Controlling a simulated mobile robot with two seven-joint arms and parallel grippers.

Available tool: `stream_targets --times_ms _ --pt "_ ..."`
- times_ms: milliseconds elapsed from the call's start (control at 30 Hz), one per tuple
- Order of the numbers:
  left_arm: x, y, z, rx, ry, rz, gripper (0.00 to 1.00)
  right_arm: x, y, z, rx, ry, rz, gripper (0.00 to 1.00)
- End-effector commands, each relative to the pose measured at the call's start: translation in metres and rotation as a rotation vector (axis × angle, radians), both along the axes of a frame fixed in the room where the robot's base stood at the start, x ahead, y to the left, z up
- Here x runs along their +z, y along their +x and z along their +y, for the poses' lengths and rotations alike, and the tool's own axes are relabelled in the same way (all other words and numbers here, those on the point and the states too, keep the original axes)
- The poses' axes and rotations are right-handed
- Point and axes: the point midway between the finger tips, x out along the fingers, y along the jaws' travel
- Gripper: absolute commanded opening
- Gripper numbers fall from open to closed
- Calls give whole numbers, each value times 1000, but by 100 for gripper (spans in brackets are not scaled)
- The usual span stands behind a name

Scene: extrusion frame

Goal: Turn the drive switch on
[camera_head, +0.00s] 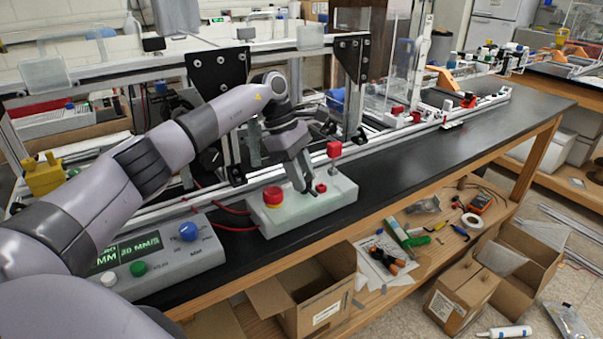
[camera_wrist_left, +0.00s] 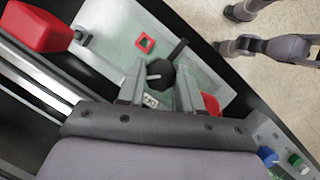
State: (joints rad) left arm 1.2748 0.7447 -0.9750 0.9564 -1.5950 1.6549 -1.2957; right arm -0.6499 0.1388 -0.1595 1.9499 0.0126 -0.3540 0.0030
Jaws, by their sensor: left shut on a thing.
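The drive switch (camera_wrist_left: 161,74) is a black rotary knob with a pale line on it and a dark bar reaching toward the upper right in the left wrist view. It sits on a pale green-white control box (camera_head: 325,211), whose top also shows in the left wrist view (camera_wrist_left: 113,37). My left gripper (camera_head: 307,187) comes down onto this box. In the left wrist view its two fingers (camera_wrist_left: 162,88) stand on either side of the knob and are shut on it. My right gripper is not in view.
On the box are a large red button (camera_head: 272,196), a small red square part (camera_head: 321,187) and a red-topped post (camera_head: 334,150). A grey display console (camera_head: 160,262) stands to the left. An aluminium rail (camera_head: 400,131) runs behind. The black bench (camera_head: 470,136) is clear to the right.

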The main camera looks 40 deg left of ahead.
Motion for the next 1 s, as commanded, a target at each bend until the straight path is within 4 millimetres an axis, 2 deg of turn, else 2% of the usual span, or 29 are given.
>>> stream_targets --times_ms 133,167,200,233,500,633,767,1000 --pt "1 0 -1 -2 -1 -2 4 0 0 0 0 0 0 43" --pt "1 0 -1 -2 -1 -2 44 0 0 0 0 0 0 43" --pt "1 0 -1 -2 -1 -2 57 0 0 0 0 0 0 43" --pt "1 0 -1 -2 -1 -2 60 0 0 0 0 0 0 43" --pt "1 0 0 -1 0 -1 60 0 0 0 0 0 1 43" --pt "9 1 0 0 -1 -3 60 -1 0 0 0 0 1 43" --pt "31 1 0 0 -1 -6 60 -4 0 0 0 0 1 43" --pt "89 1 -1 0 -1 -6 60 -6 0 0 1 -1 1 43"
